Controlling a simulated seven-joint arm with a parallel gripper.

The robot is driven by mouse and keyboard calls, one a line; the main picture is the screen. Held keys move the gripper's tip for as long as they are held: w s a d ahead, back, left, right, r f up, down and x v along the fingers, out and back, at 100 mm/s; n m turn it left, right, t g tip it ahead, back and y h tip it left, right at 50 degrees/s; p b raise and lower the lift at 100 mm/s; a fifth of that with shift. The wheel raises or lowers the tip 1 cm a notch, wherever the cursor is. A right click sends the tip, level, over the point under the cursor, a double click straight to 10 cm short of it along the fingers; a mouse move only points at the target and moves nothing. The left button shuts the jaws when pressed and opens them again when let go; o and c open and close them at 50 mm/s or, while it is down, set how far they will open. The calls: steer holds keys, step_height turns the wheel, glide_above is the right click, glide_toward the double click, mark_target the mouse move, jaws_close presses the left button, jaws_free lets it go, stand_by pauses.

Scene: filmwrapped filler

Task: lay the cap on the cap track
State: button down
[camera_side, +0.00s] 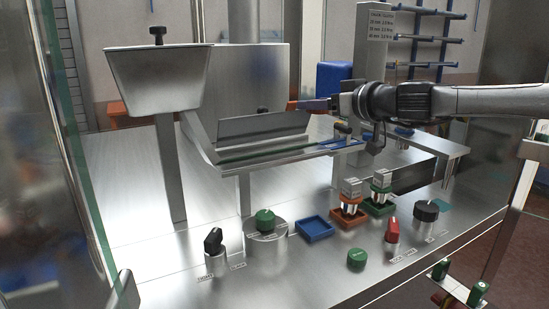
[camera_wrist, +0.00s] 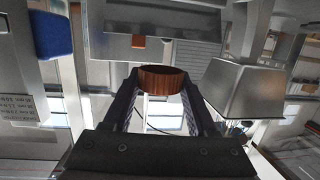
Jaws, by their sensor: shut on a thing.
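The orange-brown ribbed cap (camera_wrist: 163,82) is held between the two fingertips of my gripper (camera_wrist: 160,95) in the wrist view. In the side view the cap (camera_side: 292,105) shows small at the left end of my gripper (camera_side: 304,104), which reaches in level from the right. My gripper is shut on the cap and holds it in the air, above and behind a long metal rail (camera_side: 290,155) that I take for the cap track. The gap between cap and rail is hard to judge.
A metal hopper (camera_side: 157,80) stands at the left. On the front panel are an empty blue tray (camera_side: 314,229), orange (camera_side: 347,219) and green (camera_side: 379,207) trays holding bottles, a loose green cap (camera_side: 357,258), and several knobs. A slanted metal plate (camera_side: 262,127) stands beside the rail.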

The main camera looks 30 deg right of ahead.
mark_target(263, 146)
steer(key=shift+w+a+f, duration=0.25)
steer(key=shift+w+f, duration=0.1)
steer(key=shift+w, duration=0.05)
steer(key=w+f, duration=0.3)
steer(key=w, duration=0.1)
steer(key=w+a+f, duration=0.1)
steer(key=w+f, duration=0.2)
steer(key=w, duration=0.1)
steer(key=w+a+f, duration=0.1)
steer(key=w+f, duration=0.3)
steer(key=w, duration=0.1)
steer(key=shift+w+a, duration=0.1)
steer(key=shift+a, duration=0.05)
steer(key=shift+f, duration=1.3)
steer(key=shift+f, duration=0.6)
steer(key=shift+c, duration=1)
jaws_free()
steer(key=shift+r, duration=0.15)
